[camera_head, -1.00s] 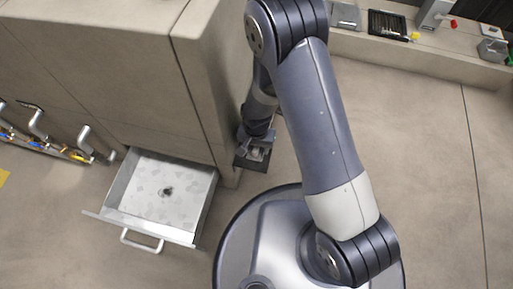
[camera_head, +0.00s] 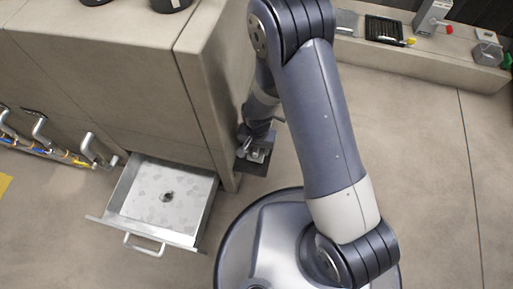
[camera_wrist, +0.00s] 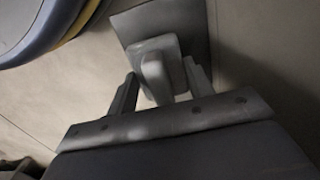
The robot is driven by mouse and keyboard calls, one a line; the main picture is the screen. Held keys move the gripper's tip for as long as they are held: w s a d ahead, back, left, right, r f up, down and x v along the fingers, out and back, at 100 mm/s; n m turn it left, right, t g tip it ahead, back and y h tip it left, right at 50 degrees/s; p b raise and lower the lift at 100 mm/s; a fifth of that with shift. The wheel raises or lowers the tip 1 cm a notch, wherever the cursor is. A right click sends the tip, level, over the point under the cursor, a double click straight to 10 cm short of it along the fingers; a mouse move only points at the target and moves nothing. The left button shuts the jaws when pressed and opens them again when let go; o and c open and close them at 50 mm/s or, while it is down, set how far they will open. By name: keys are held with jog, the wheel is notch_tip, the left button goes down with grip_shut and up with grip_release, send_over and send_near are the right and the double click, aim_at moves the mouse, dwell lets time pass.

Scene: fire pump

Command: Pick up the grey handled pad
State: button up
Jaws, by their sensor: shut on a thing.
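The grey handled pad (camera_wrist: 162,68) is in the wrist view, with a block-like handle on a flat, thin plate. My gripper (camera_wrist: 160,80) has one finger on each side of the handle and is shut on it. In the head view the pad shows as a dark flat plate (camera_head: 252,169) under my gripper (camera_head: 257,150), close to the right side of the beige cabinet. My fingers hide part of the handle there.
An open metal drawer (camera_head: 165,195) with a small dark spot on its floor juts from the beige cabinet (camera_head: 110,90). A low ledge (camera_head: 425,50) at upper right holds several items. Floor (camera_head: 420,180) on the right is clear.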

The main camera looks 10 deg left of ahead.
notch_tip(320, 180, up, 4)
jog(key=shift+f+p, duration=0.15)
jog(key=shift+p, duration=0.5)
jog(key=s+d+p, duration=0.1)
jog(key=d+p, duration=0.2)
jog(key=d, duration=1.6)
jog(key=shift+s+d+f, duration=0.15)
jog(key=shift+s+d, duration=0.15)
